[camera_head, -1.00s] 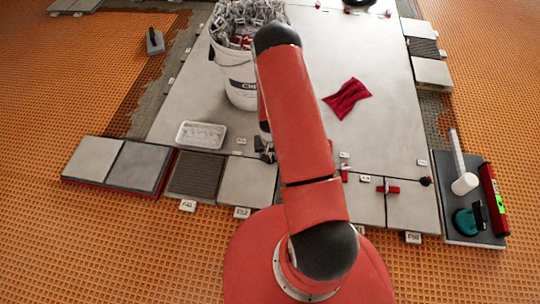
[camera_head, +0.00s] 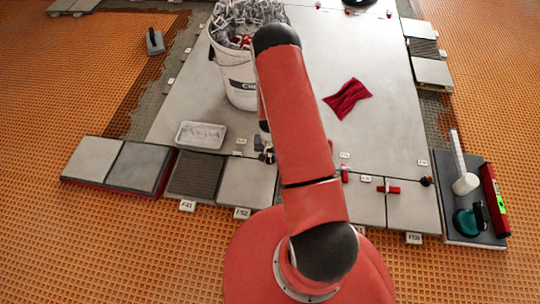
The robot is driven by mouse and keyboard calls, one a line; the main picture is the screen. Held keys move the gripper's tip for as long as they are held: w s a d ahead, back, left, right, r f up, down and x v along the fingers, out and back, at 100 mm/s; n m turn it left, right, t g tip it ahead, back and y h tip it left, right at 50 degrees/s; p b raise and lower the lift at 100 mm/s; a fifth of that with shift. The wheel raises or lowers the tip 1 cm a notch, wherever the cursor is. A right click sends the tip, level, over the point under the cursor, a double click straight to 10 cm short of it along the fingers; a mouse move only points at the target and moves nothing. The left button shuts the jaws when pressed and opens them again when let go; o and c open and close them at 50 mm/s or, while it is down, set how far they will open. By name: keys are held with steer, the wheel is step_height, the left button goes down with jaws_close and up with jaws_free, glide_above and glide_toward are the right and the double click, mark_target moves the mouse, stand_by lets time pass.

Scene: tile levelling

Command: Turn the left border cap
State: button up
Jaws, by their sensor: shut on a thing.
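My gripper (camera_head: 268,153) is low over the tile joint, left of my red arm, near the front edge of the large grey tile (camera_head: 320,130). It is small and partly hidden by my arm. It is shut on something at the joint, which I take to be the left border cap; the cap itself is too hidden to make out. A red cap (camera_head: 345,174) stands on the joint to the right of my arm. Another red cap (camera_head: 388,189) lies across the joint between two front tiles farther right.
A white bucket (camera_head: 237,82) full of clips stands behind my gripper. A clear tray (camera_head: 201,135) lies to its left. A red cloth (camera_head: 347,98) lies on the large tile. A dark board (camera_head: 473,238) with tools is at right. Small number tags stand along the joints.

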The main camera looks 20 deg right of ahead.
steer(key=m+b, duration=0.1)
steer(key=m, duration=0.6)
steer(key=shift+m+b, duration=0.3)
steer(key=shift+m, duration=0.1)
steer(key=m, duration=0.3)
steer(key=shift+m, duration=0.3)
steer(key=m, duration=0.3)
steer(key=shift+m, duration=0.3)
steer(key=m+p, duration=0.1)
steer(key=m, duration=0.2)
steer(key=shift+r+m, duration=0.1)
steer(key=shift+m, duration=0.3)
steer(key=m+p, duration=0.1)
steer(key=m, duration=0.3)
steer(key=shift+p, duration=0.4)
steer(key=m+p, duration=0.1)
steer(key=m, duration=0.3)
steer(key=shift+m+p, duration=0.95)
steer(key=shift+m, duration=0.85)
